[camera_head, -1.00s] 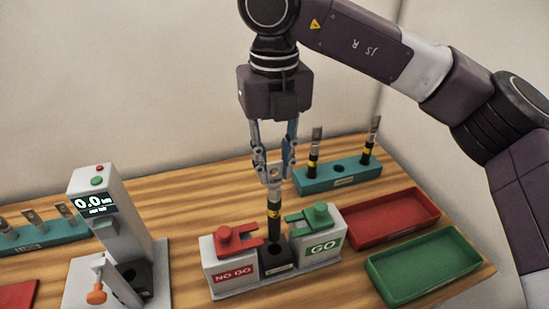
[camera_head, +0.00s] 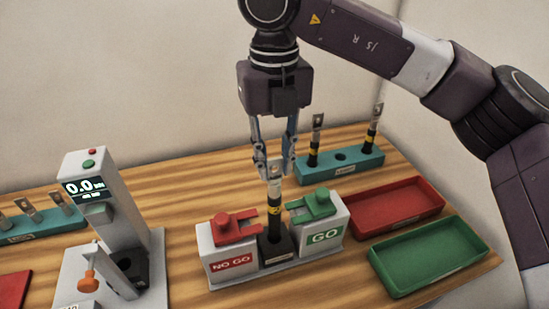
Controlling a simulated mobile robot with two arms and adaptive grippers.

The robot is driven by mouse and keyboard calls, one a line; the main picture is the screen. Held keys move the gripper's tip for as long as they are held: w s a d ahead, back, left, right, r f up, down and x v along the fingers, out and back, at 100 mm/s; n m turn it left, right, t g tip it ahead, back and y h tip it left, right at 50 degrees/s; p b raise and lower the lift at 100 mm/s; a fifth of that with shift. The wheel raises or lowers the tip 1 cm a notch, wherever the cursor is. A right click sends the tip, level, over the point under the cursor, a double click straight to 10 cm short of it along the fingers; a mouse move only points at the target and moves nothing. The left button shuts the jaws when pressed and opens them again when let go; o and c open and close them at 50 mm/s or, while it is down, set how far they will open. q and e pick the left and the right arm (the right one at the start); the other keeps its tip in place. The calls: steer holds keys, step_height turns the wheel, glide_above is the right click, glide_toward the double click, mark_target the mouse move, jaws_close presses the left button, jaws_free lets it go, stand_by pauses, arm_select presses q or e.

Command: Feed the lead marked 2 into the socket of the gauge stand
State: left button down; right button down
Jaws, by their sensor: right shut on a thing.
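My right gripper (camera_head: 274,170) is shut on the silver top of an upright dark lead (camera_head: 274,194) with a yellow band. The mark on the band is too small to read. The lead stands over the black socket block (camera_head: 277,250) of the gauge stand (camera_head: 220,282), between the red NO GO part (camera_head: 232,262) and the green GO part (camera_head: 324,237). Its lower end meets the top of the block in the picture. I cannot tell how deep it sits in the socket. My left gripper is out of view.
A teal rack (camera_head: 345,169) behind holds two similar leads with an empty hole between them. A red tray (camera_head: 395,222) and a green tray (camera_head: 428,270) lie at right. A grey meter (camera_head: 100,205) reading 0.0 and another teal rack (camera_head: 40,232) stand at left.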

mark_target(274, 182)
steer(key=shift+f+b, duration=2.15)
steer(key=shift+f, duration=0.7)
steer(key=c, duration=1.6)
jaws_free()
step_height(274, 182, up, 12)
steer(key=shift+r, duration=0.1)
